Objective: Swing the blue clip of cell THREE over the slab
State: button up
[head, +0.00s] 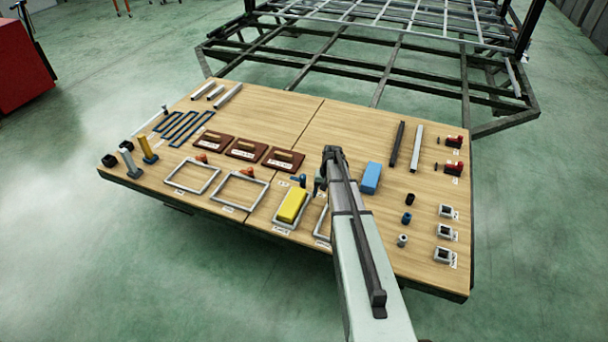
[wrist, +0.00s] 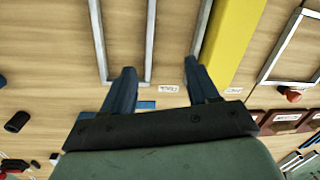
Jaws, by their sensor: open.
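The yellow slab (head: 292,205) lies in a grey rectangular frame (head: 277,222), which I take as cell three. A small blue clip (head: 300,181) stands at the far end of that frame. My gripper (head: 319,186) is just right of the clip, low over the table, partly hidden by my arm. In the wrist view my gripper (wrist: 160,66) has its two fingers apart with nothing held between them. The yellow slab (wrist: 232,40) is beside the right finger. A small blue patch (wrist: 146,104) shows behind the gripper's edge; I cannot tell whether it is the clip.
Two empty frames (head: 240,206) with orange clips (head: 247,172) lie to the left. Another frame (head: 319,225) is partly behind my arm. A blue block (head: 371,178) lies right of the gripper. Brown plates (head: 246,149) and a blue serpentine piece (head: 182,128) lie further left.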

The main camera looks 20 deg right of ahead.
aim_at(303, 176)
jog(key=w+d+r+m+y, duration=0.1)
jog(key=w+d+r+m, duration=0.25)
jog(key=w, duration=0.65)
jog(key=w+d+r+m+y, duration=0.1)
jog(key=w+d+r+m, duration=0.25)
jog(key=w, duration=0.55)
jog(key=a+f+m, duration=0.1)
jog(key=a+f, duration=0.1)
jog(key=f, duration=0.2)
jog(key=a+f+m, duration=0.2)
jog(key=a+f, duration=0.1)
jog(key=f, duration=0.1)
jog(key=s+a+f+m+y, duration=0.1)
jog(key=a+f+m, duration=0.1)
jog(key=f, duration=0.2)
jog(key=shift+a, duration=0.35)
jog(key=shift+w, duration=0.1)
jog(key=c, duration=1)
